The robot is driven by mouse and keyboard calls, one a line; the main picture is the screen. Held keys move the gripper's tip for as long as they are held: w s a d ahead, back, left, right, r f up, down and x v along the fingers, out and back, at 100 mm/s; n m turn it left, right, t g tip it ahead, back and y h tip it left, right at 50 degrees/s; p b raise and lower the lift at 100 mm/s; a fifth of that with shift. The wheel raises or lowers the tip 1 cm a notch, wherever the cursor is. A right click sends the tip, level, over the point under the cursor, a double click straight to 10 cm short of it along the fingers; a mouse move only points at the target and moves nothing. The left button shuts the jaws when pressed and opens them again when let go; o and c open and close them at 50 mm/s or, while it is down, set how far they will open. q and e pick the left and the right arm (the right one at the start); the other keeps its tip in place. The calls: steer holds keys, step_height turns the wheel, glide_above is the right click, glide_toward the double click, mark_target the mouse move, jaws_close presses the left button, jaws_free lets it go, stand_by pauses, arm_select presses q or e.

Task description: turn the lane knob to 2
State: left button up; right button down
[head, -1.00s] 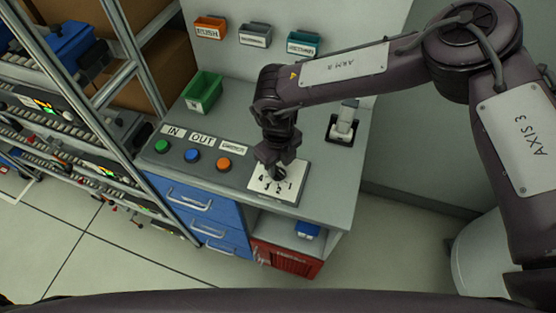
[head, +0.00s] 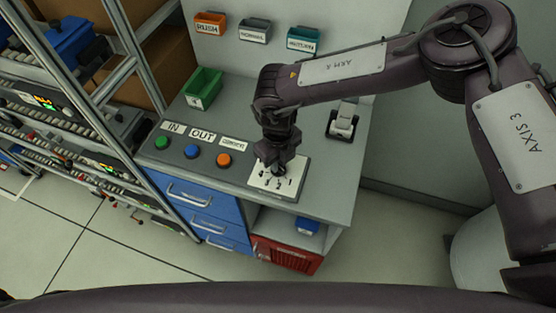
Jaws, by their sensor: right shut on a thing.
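The lane knob (head: 277,172) sits on a white dial plate (head: 291,167) with numbers around it, at the front right of the grey bench. My right gripper (head: 276,168) points down over the plate and is shut on the knob. The gripper hides most of the knob, so I cannot tell which number it points at. My left gripper does not show.
Green (head: 162,142), blue (head: 192,152) and orange (head: 224,160) buttons stand left of the plate. A green bin (head: 203,90) is behind them. A grey device (head: 343,121) stands on the bench at right. A metal rack fills the left side.

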steer(key=m+b, duration=0.2)
steer(key=m, duration=0.1)
steer(key=shift+f, duration=0.1)
steer(key=shift+m+b, duration=0.95)
steer(key=shift+m, duration=1.25)
steer(key=shift+r, duration=0.2)
steer(key=shift+w, duration=0.1)
steer(key=c, duration=1.4)
jaws_free()
steer(key=shift+c, duration=0.2)
